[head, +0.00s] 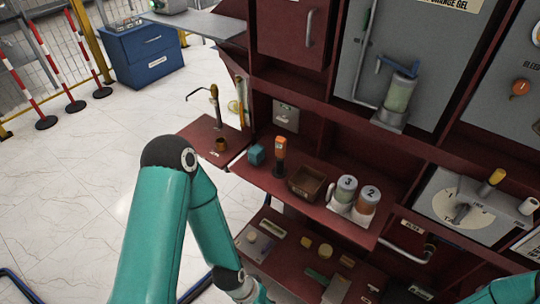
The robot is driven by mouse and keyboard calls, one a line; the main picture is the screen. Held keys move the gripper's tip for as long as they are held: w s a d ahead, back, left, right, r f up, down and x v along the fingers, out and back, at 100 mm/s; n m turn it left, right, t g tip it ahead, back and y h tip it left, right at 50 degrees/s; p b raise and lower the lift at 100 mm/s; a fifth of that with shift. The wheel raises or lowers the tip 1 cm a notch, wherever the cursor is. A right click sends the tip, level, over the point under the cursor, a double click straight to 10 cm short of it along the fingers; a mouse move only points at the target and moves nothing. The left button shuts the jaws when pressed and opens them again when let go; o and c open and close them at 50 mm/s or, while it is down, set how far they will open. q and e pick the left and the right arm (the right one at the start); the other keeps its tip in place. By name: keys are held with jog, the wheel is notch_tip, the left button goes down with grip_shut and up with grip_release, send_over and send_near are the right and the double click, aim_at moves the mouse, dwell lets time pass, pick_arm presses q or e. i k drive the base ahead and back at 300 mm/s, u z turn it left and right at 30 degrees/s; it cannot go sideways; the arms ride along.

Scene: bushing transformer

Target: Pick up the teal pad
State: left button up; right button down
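A small teal block-like item (256,155), the one that best matches the teal pad, sits on the dark red shelf (285,191) near its left end. It is left of an orange-topped tool. My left arm reaches in from the lower left and bends down to the bottom edge, in front of the lower shelf. Its gripper is out of the picture. Only a teal piece of my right arm shows at the bottom right corner, and its gripper is not in view. Nothing covers the teal item.
An orange-and-dark tool (280,157), an open brown box (306,184) and canisters marked 3 (345,190) and 2 (367,200) stand on the same shelf. A lower shelf (285,268) holds several small parts. A side table (205,137) carries a brass-coloured fixture.

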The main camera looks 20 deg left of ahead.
aim_at(256, 154)
jog(key=u, duration=1.85)
jog(key=i, duration=0.1)
jog(key=z, duration=2.9)
jog(key=i, duration=0.2)
jog(key=z, duration=1.6)
jog(key=k, duration=1.75)
jog(key=u, duration=1.65)
jog(key=i, duration=1)
jog(key=u, duration=0.15)
